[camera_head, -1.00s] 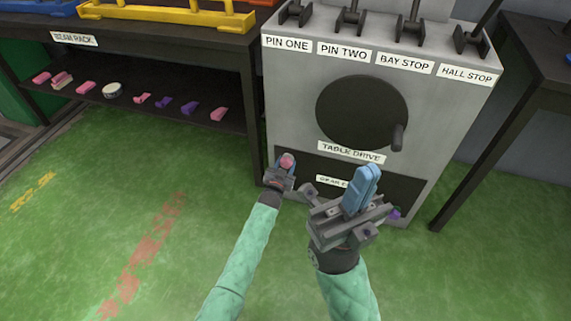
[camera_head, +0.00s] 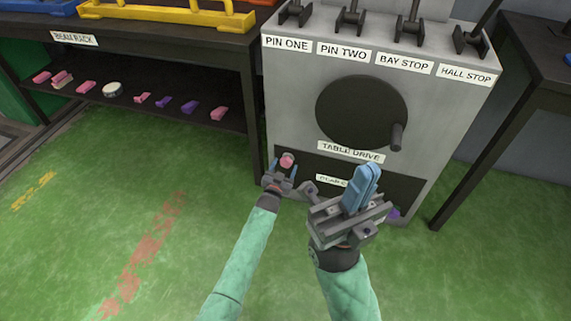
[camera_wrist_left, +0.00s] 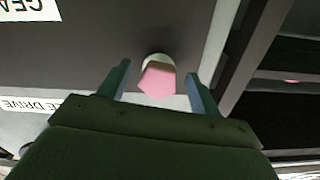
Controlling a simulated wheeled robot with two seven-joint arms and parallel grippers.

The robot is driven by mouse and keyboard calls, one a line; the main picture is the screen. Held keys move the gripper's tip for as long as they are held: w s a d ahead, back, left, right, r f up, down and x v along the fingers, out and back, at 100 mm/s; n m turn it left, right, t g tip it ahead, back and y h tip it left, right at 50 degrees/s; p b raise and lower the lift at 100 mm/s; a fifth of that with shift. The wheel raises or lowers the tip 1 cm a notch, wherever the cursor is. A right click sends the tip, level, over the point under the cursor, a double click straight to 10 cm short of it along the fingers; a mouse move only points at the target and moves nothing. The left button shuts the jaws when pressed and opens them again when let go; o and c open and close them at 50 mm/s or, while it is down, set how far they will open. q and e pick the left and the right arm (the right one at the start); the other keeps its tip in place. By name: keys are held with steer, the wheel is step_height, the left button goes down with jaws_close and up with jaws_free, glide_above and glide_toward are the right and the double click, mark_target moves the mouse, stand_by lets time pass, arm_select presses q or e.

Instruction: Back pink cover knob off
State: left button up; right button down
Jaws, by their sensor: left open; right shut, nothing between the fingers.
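The pink cover knob (camera_head: 287,161) sits at the upper left of the dark gear cover (camera_head: 313,163) on the grey cabinet's front. In the left wrist view the pink knob (camera_wrist_left: 157,81) has a pale collar behind it against the dark panel. My left gripper (camera_head: 281,172) is open, its fingers on either side of the knob and apart from it; in the left wrist view its fingers (camera_wrist_left: 157,82) show gaps on both sides. My right gripper (camera_head: 366,178) is shut and empty in front of the cover, hiding much of it. A purple knob (camera_head: 394,213) shows partly behind my right gripper.
A round table-drive wheel (camera_head: 362,108) with a handle is above the cover. A rack shelf (camera_head: 130,104) at left holds several pink and purple pieces. A dark table leg (camera_head: 470,170) stands at right. Green floor lies open at left.

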mark_target(285, 166)
arm_select(q)
steer(key=p+v, duration=0.1)
steer(key=v, duration=0.3)
steer(key=shift+s+a, duration=0.1)
steer(key=shift+s, duration=0.25)
steer(key=shift+s+a, duration=0.15)
steer(key=shift+s, duration=0.35)
